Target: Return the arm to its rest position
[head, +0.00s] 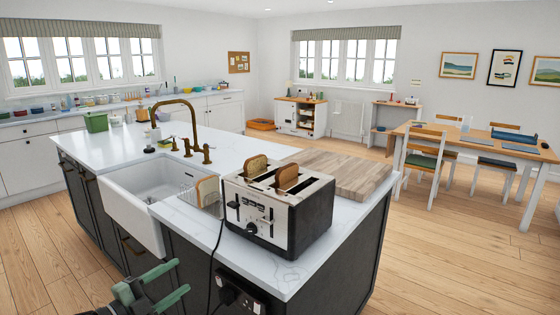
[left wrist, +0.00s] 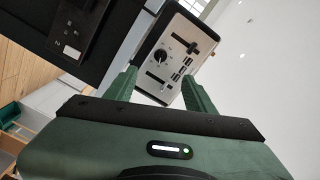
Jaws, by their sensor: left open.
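My left gripper (head: 164,287) is at the lower left of the head view, in front of the island and below its worktop. Its green fingers are apart with nothing between them. In the left wrist view the gripper (left wrist: 160,84) points toward the toaster (left wrist: 175,55), which stands beyond the fingertips and apart from them. In the head view the silver and black toaster (head: 268,222) stands at the island's near corner. Two slices of bread, one on the left (head: 256,168) and one on the right (head: 287,177), stick up from its slots. My right gripper is not in view.
The island worktop (head: 130,150) holds a white sink (head: 150,185), a brass tap (head: 188,125), a rack with bread (head: 206,191) and a wooden board (head: 345,172). A black cord and socket (head: 238,296) are on the island's front. A dining table (head: 475,142) stands right.

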